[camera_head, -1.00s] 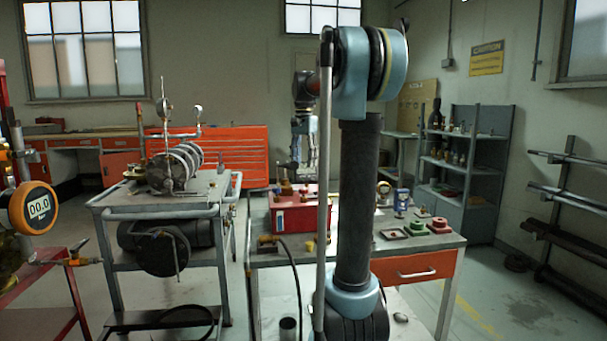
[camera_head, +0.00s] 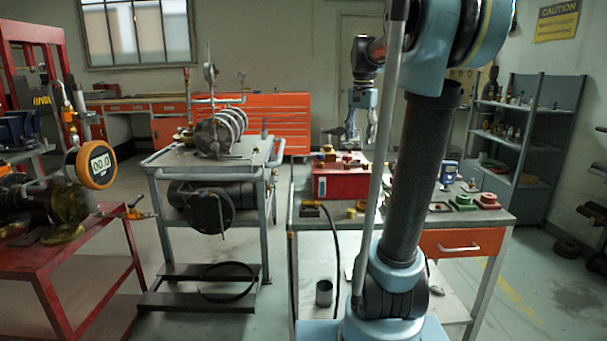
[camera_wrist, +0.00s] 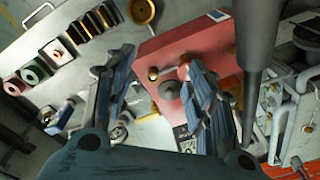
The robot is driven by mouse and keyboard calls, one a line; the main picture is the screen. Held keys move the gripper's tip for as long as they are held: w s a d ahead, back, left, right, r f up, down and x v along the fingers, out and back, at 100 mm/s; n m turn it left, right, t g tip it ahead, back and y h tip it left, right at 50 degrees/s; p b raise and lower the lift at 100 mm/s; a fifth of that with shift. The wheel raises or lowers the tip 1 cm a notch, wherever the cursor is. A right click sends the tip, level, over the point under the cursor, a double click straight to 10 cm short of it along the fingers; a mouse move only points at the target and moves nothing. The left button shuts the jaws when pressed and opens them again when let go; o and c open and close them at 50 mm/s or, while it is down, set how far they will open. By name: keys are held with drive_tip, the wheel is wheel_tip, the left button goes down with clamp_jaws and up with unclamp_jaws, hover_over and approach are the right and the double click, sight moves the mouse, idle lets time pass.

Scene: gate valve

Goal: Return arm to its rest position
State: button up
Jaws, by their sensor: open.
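My gripper (camera_head: 362,128) hangs pointing down at the end of my raised arm, above the workbench (camera_head: 310,222) near the red box (camera_head: 338,181). In the wrist view my gripper (camera_wrist: 155,100) shows its two blue-grey fingers spread apart with nothing between them. Below and beyond the fingers, the red box shows with a round dark knob and brass fittings on top. The bench top is below the fingertips, and no contact shows. My arm's dark upright link hides part of the bench in the head view.
A grey cart (camera_head: 165,172) with a pump stands left of the bench. A red stand (camera_head: 60,285) with a yellow-ringed gauge (camera_head: 97,165) is at far left. Green and red blocks (camera_head: 487,200) sit on the bench's right. A grey shelf (camera_head: 525,150) stands behind right. Floor between cart and stand is clear.

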drive_tip(key=s+a+f+n+t, duration=0.1)
drive_tip(key=s+f+n, duration=0.6)
drive_tip(key=s+f, duration=2)
drive_tip(key=shift+s+a+f+n, duration=0.25)
drive_tip(key=shift+s+a+n, duration=0.05)
drive_tip(key=shift+s+a, duration=0.25)
drive_tip(key=shift+s+f, duration=0.2)
drive_tip(key=shift+f, duration=0.1)
drive_tip(key=c, duration=0.4)
drive_tip(key=shift+s+f, duration=0.1)
